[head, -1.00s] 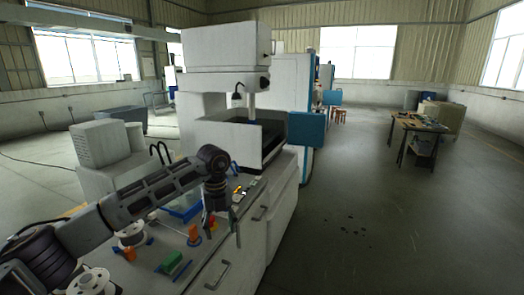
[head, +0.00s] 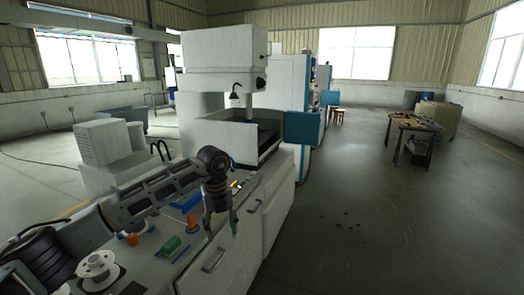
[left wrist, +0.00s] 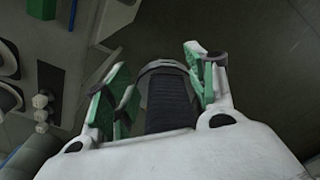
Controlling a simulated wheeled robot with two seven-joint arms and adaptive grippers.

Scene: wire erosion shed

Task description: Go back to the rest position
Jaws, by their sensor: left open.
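My left gripper (head: 220,222) hangs down over the worktop's front edge in the head view, above the drawers. In the left wrist view its two green-padded fingers (left wrist: 160,95) stand apart with nothing between them. The grey floor and part of the white cabinet show beyond them. My left arm reaches in from the lower left, bent and over the worktop. My right gripper is not in view.
The white worktop (head: 148,262) carries a green block (head: 170,244), an orange part (head: 192,225) and a white spool (head: 97,266). A white machine (head: 222,70) stands behind. Open floor (head: 380,220) lies to the right, with a table (head: 412,127) far back.

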